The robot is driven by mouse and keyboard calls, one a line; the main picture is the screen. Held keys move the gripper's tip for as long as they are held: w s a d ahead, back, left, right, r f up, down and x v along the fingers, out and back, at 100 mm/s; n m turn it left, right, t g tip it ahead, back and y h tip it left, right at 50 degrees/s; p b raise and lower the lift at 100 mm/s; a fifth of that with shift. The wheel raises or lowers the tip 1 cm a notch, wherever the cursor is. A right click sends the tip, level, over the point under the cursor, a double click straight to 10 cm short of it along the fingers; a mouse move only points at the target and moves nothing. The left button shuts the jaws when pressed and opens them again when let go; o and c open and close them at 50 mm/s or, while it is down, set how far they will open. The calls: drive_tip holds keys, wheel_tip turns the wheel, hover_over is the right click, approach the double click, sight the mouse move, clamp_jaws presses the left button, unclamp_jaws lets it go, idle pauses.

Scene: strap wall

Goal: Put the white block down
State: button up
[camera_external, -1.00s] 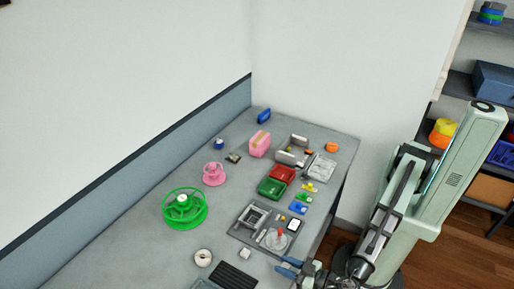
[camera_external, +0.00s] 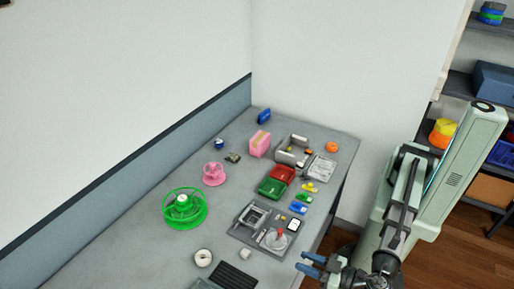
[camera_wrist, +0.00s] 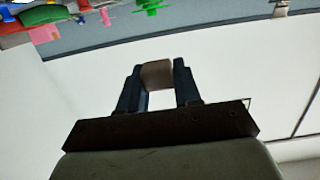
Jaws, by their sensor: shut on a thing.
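My gripper (camera_external: 306,264) is in the lower right of the external view, off the front edge of the table, with its blue fingers pointing left. In the wrist view my gripper (camera_wrist: 157,88) is shut on a small block (camera_wrist: 157,74), which I take to be the white block. It looks grey-brown in shade and sits between the dark fingertips. In the external view the held block is too small to make out. Another small whitish block (camera_external: 246,254) lies on the table (camera_external: 150,243), left of my gripper and apart from it.
A white ring-shaped roll (camera_external: 203,257) and a dark ribbed mat (camera_external: 234,275) lie near the small whitish block. A grey plate with a red-knobbed part (camera_external: 280,236) lies behind. A green reel (camera_external: 184,209), a red bin (camera_external: 282,174) and a green bin (camera_external: 271,187) stand farther back.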

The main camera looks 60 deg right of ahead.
wheel_tip(320, 180, up, 11)
drive_tip(key=w+d+m+h, duration=0.25)
drive_tip(key=w+d, duration=0.55)
drive_tip(key=w, duration=0.5)
drive_tip(key=w+d+m+h, duration=0.1)
drive_tip(key=w+d+h, duration=0.2)
drive_tip(key=w+d, duration=0.75)
drive_tip(key=m+g+h, duration=0.5)
drive_tip(key=m+h, duration=0.1)
hover_over(260, 137)
wheel_tip(260, 137, down, 3)
drive_tip(key=shift+n, duration=0.25)
drive_tip(key=shift+f, duration=5.85)
drive_tip(key=shift+f, duration=0.15)
